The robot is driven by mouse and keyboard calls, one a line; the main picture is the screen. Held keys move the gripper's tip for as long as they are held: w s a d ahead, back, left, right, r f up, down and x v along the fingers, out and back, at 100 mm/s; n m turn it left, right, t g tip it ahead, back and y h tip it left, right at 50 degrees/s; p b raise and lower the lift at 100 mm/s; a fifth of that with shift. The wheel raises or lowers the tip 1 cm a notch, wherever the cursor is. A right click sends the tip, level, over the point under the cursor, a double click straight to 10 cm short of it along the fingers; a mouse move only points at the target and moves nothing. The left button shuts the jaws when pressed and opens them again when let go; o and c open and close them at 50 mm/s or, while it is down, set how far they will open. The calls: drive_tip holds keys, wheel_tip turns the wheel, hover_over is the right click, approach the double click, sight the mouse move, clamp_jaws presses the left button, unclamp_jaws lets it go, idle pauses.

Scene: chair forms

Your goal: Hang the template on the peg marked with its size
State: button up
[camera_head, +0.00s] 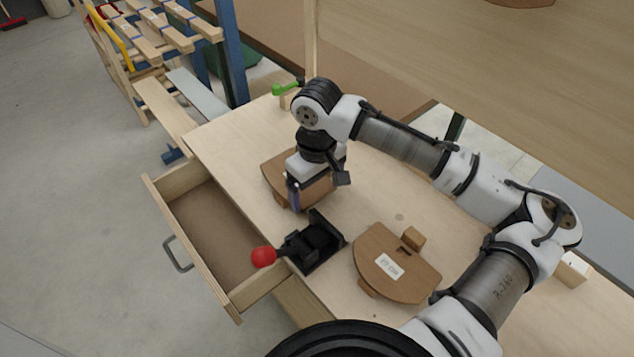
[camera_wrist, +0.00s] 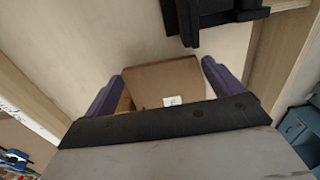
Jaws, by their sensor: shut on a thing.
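A brown curved template (camera_head: 275,178) lies at the middle of the bench, partly hidden under my gripper (camera_head: 298,195). In the wrist view, a brown piece with a small white label (camera_wrist: 172,101) sits between the purple fingers of my gripper (camera_wrist: 162,75). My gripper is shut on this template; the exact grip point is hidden. A second brown template (camera_head: 415,282) with wooden blocks and a white label lies flat nearer the front. Its label is too small to read surely. I cannot make out a peg with a size mark.
A black clamp with a red knob (camera_head: 263,257) stands at the bench edge between the templates. An open, empty-looking drawer (camera_head: 215,225) juts out left. A green-topped item (camera_head: 287,89) stands at the far corner. A small pale block (camera_head: 573,268) is at right.

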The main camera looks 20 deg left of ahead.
drive_tip(key=o, duration=0.7)
drive_tip(key=shift+f, duration=0.15)
drive_tip(key=shift+f+b, duration=0.2)
drive_tip(key=shift+b, duration=0.4)
wheel_tip(320, 180, up, 14)
drive_tip(key=b, duration=0.1)
drive_tip(key=shift+s+d+b, duration=0.15)
drive_tip(key=shift+d+b, duration=0.15)
drive_tip(key=shift+b, duration=0.1)
